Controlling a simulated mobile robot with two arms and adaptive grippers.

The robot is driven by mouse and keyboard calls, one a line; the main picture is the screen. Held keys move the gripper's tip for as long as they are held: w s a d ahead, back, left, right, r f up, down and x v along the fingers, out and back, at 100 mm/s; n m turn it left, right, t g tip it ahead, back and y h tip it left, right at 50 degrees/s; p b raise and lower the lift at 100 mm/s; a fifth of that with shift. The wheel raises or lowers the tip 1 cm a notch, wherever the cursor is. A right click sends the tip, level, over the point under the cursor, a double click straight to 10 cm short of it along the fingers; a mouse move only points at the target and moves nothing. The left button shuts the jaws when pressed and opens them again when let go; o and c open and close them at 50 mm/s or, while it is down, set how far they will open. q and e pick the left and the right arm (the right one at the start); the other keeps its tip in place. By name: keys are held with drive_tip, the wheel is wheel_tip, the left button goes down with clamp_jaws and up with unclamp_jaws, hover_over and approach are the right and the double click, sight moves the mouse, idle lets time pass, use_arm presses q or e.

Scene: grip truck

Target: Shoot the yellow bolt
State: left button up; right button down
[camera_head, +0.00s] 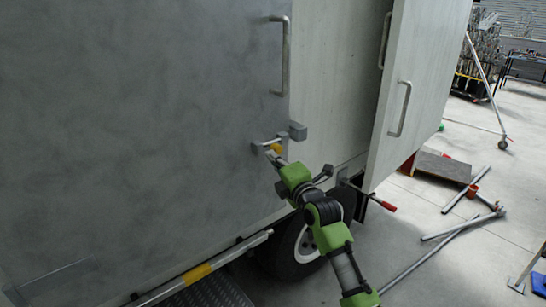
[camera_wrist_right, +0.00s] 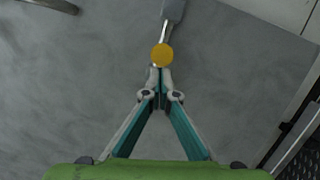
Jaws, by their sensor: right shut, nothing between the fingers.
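The yellow bolt (camera_head: 276,149) sits on the edge of the grey truck door, by a small grey bracket. In the right wrist view the yellow bolt (camera_wrist_right: 162,55) shows as a round knob, with a metal rod running from it to a grey block (camera_wrist_right: 173,9). My right gripper (camera_head: 281,161) is just below the bolt in the head view. In the wrist view its fingers (camera_wrist_right: 161,78) are shut together with nothing between them, the tips right at the knob. I cannot tell whether they touch it. My left gripper is not in view.
The grey door (camera_head: 140,110) carries a handle (camera_head: 285,55). A pale door (camera_head: 420,70) stands open at right, with its own handle (camera_head: 400,108). A wheel (camera_head: 297,247) is below my right arm. Loose metal poles (camera_head: 450,228) lie on the floor at right.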

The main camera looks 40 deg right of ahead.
drive_tip(key=shift+d, duration=0.1)
drive_tip(key=d, duration=0.2)
drive_tip(key=d+b, duration=0.2)
drive_tip(key=d, duration=0.1)
drive_tip(key=shift+w+d+r, duration=0.15)
drive_tip(key=shift+w+d, duration=0.1)
drive_tip(key=shift+d, duration=0.1)
idle(0.3)
